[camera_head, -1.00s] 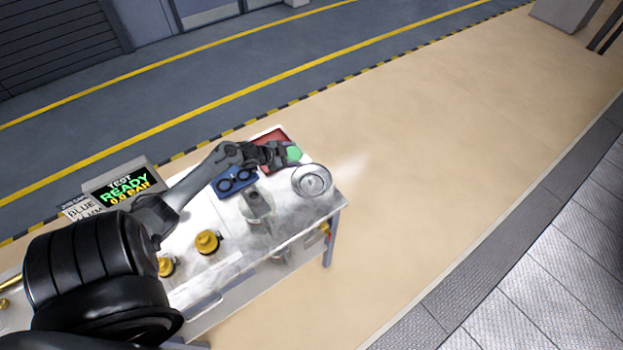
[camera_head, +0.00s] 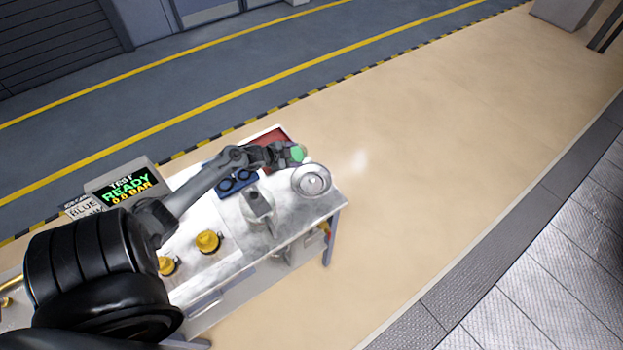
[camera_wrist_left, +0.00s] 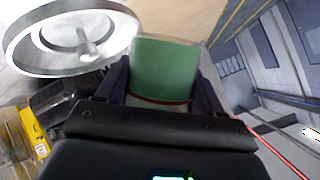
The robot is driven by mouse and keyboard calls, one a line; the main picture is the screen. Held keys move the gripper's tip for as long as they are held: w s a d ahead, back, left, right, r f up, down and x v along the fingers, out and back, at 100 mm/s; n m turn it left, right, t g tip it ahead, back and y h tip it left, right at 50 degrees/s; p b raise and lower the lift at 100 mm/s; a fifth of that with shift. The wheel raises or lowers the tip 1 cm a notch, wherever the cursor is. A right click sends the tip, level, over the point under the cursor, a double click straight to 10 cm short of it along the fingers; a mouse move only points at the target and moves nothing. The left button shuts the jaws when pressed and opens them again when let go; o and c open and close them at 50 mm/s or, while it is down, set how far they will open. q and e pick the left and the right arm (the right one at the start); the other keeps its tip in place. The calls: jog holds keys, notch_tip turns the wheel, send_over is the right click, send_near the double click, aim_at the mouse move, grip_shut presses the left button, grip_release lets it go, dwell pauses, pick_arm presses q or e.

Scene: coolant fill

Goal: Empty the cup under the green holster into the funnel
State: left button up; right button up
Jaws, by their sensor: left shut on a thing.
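My left gripper (camera_head: 287,155) is shut on a green cup (camera_head: 299,153) and holds it near the far right end of the workbench, just behind the funnel. In the left wrist view the cup (camera_wrist_left: 162,72) stands between the two dark fingers, with a paler band at its top and a thin red line low on it. The round metal funnel (camera_head: 311,180) sits at the bench's right corner. It also shows in the left wrist view (camera_wrist_left: 70,65), to the left of the cup and apart from it. I cannot make out a green holster. My right gripper is not in view.
A red tray (camera_head: 258,143) lies behind my left gripper. A blue block with two round holes (camera_head: 237,182) and a metal fixture (camera_head: 257,203) stand left of the funnel. Yellow caps (camera_head: 208,241) and a display reading READY (camera_head: 125,192) are farther left. The floor to the right is clear.

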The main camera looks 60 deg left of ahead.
pick_arm(q)
jog(key=shift+d+f+y, duration=0.1)
jog(key=shift+f+y, duration=0.05)
jog(key=shift+y, duration=0.15)
jog(key=shift+w+d+f+m+y+b, duration=0.1)
jog(key=shift+f+m+y+b, duration=0.1)
jog(key=shift+m+y+b, duration=0.3)
dwell(0.4)
jog(key=shift+r+g, duration=0.25)
jog(key=shift+g, duration=0.05)
dwell(0.3)
jog(key=shift+r+m+y+b, duration=0.2)
jog(key=shift+m+y+b, duration=0.2)
jog(key=shift+b, duration=0.05)
jog(key=shift+f+m+y+b, duration=0.3)
jog(key=shift+y+b, duration=0.2)
jog(key=shift+b, duration=0.65)
jog(key=shift+b, duration=0.35)
jog(key=shift+d+r+m+g+y+b, duration=0.15)
jog(key=shift+m+g+y+b, duration=0.15)
jog(key=shift+b, duration=0.25)
jog(key=shift+r+y+b, duration=0.15)
jog(key=shift+y+b, duration=0.15)
jog(key=shift+b, duration=0.4)
jog(key=shift+w+d+m+y+b, duration=0.1)
jog(key=shift+d+m+y+b, duration=0.2)
jog(key=shift+m+b, duration=0.15)
